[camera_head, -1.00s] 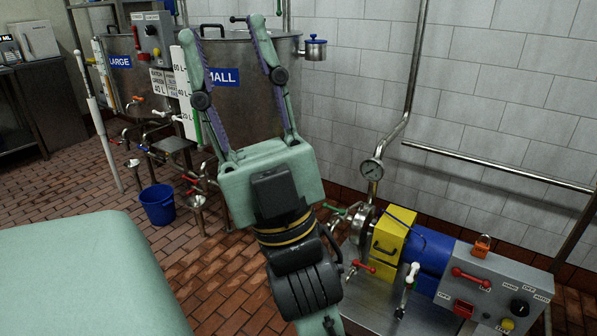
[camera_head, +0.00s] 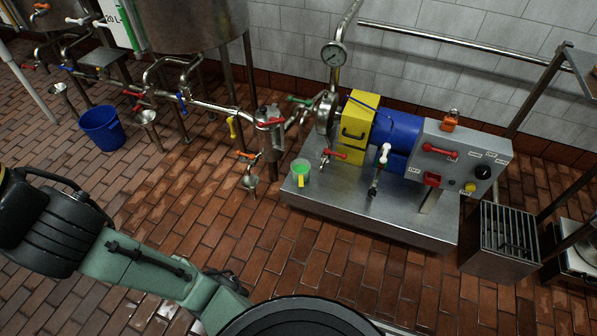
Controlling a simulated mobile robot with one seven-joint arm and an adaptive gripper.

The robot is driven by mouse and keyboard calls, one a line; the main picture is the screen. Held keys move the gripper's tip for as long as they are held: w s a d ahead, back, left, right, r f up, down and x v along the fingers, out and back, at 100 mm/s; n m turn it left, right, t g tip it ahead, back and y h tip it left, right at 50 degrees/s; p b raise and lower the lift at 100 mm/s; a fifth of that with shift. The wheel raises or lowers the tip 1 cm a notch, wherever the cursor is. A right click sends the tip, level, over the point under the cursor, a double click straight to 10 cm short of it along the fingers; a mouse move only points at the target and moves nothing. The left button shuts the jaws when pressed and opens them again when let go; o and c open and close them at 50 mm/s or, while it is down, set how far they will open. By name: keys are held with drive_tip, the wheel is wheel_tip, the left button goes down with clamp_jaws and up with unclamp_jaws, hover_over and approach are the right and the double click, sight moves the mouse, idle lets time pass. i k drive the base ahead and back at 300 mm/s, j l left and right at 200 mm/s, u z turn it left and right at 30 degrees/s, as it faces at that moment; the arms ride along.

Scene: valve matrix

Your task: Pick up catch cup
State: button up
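A small cup (camera_head: 301,168) with green on top and a yellow handle stands upright on the left corner of the metal pump base (camera_head: 350,205); it looks like the catch cup. My gripper is out of frame. Only my green and black arm links show along the lower left, well apart from the cup. Nothing covers the cup in this view.
Behind the cup are pipes and small valves (camera_head: 270,120). The yellow and blue pump unit (camera_head: 395,140) stands to its right. A blue bucket (camera_head: 103,128) is on the tiled floor at left. A metal grated box (camera_head: 503,240) stands at right. Open floor lies in front.

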sight(300, 168)
drive_tip(key=l+u, duration=0.1)
drive_tip(key=u, duration=0.2)
drive_tip(key=i+l+u, duration=0.1)
drive_tip(key=u, duration=0.2)
drive_tip(key=i+l+u, duration=0.15)
drive_tip(key=l, duration=0.25)
drive_tip(key=l+u, duration=0.2)
drive_tip(key=l, duration=0.15)
drive_tip(key=i+l+u, duration=0.15)
drive_tip(key=l, duration=0.3)
drive_tip(key=l+u, duration=0.2)
drive_tip(key=l, duration=1.4)
drive_tip(key=i+z, duration=0.1)
drive_tip(key=i+j, duration=0.05)
